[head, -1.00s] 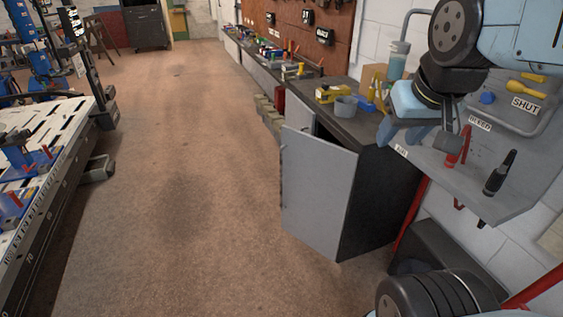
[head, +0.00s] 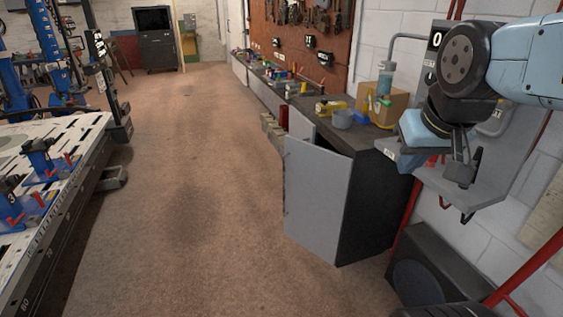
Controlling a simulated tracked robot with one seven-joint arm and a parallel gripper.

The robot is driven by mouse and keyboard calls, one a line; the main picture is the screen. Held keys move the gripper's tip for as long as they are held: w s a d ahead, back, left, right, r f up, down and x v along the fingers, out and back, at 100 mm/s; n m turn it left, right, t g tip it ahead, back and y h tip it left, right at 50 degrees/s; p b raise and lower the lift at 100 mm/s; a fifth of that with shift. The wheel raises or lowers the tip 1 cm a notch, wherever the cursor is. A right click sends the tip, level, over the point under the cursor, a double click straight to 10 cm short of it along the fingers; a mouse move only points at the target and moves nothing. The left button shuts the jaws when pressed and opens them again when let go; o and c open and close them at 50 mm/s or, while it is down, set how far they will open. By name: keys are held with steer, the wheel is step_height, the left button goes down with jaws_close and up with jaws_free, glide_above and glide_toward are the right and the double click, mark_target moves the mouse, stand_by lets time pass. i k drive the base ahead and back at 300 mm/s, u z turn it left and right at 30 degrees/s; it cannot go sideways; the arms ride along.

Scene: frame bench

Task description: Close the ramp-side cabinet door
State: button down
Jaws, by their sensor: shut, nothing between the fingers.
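The grey cabinet door (head: 314,197) stands open at the near end of the dark workbench cabinet (head: 375,207). It sticks out into the floor area, and a gap shows behind its upper edge. My gripper (head: 463,170) is at the upper right, in front of the grey wall shelf. It is shut and empty, pointing down. It is to the right of the door and higher, well apart from it. The cabinet's inside is mostly hidden by the door.
A slotted frame bench (head: 75,130) stands at the left. A black bin-like object (head: 432,262) and red bars are at lower right. The brown floor (head: 190,190) between is clear.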

mark_target(316, 179)
steer(key=z, duration=0.2)
steer(key=i, duration=1.6)
steer(key=u, duration=0.65)
steer(key=k, duration=0.9)
steer(key=u, duration=0.2)
steer(key=i, duration=0.9)
steer(key=z, duration=0.1)
